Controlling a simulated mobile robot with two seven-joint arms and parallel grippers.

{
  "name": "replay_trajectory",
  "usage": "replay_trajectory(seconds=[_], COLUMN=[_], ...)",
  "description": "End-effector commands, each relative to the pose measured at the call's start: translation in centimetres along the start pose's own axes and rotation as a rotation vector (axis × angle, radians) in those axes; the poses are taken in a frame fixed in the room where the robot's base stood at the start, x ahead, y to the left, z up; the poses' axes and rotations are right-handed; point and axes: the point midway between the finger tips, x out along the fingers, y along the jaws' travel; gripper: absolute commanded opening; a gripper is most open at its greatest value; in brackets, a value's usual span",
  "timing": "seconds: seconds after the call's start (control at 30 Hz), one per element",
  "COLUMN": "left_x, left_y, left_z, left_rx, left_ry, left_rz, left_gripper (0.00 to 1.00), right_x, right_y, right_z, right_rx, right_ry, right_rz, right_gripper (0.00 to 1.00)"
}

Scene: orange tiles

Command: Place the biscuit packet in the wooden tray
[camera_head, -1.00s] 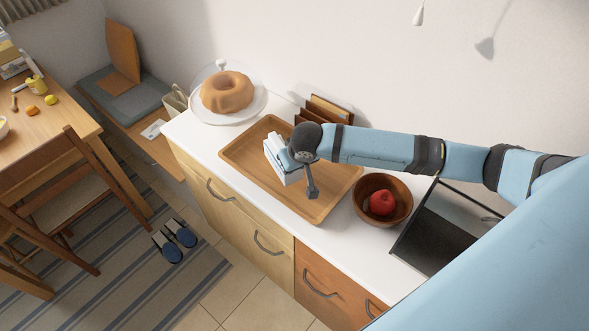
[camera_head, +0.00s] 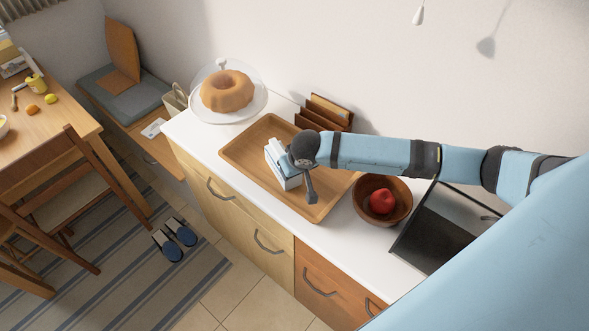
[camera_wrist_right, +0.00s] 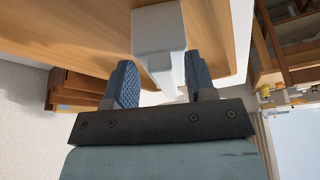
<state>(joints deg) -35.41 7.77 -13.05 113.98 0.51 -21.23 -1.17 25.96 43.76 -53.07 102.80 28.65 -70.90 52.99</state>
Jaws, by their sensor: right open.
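The wooden tray (camera_head: 246,148) lies on the white counter. A plain white block (camera_head: 280,175), apparently the biscuit packet, stands within the tray's outline. In the right wrist view the white packet (camera_wrist_right: 158,28) sits between the blue textured fingers, with tray wood beyond it. My right gripper (camera_head: 285,160) is over the tray around the packet. Its jaws (camera_wrist_right: 160,82) are open, one finger on each side of the packet. The packet's underside and its contact with the tray floor are hard to make out. My left gripper is not in view.
A ring cake under a clear cover (camera_head: 228,92) stands left of the tray. A wooden letter rack (camera_head: 325,112) is behind it. The tray's left part is bare.

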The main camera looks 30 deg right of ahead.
Motion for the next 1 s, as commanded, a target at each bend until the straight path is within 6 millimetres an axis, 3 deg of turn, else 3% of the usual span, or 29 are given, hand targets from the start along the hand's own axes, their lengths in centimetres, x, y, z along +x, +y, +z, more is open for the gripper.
replay_trajectory(seconds=[0.6, 1.0], left_x=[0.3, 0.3], left_y=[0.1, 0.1], left_z=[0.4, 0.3], left_rx=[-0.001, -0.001], left_ry=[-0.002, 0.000], left_rz=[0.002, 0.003], left_gripper=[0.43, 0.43], right_x=[-10.9, -12.0], right_y=[0.0, 0.0], right_z=[-0.1, -0.1], right_rx=[0.000, 0.001], right_ry=[0.001, 0.000], right_rz=[-0.001, 0.000], right_gripper=[0.50, 0.50])
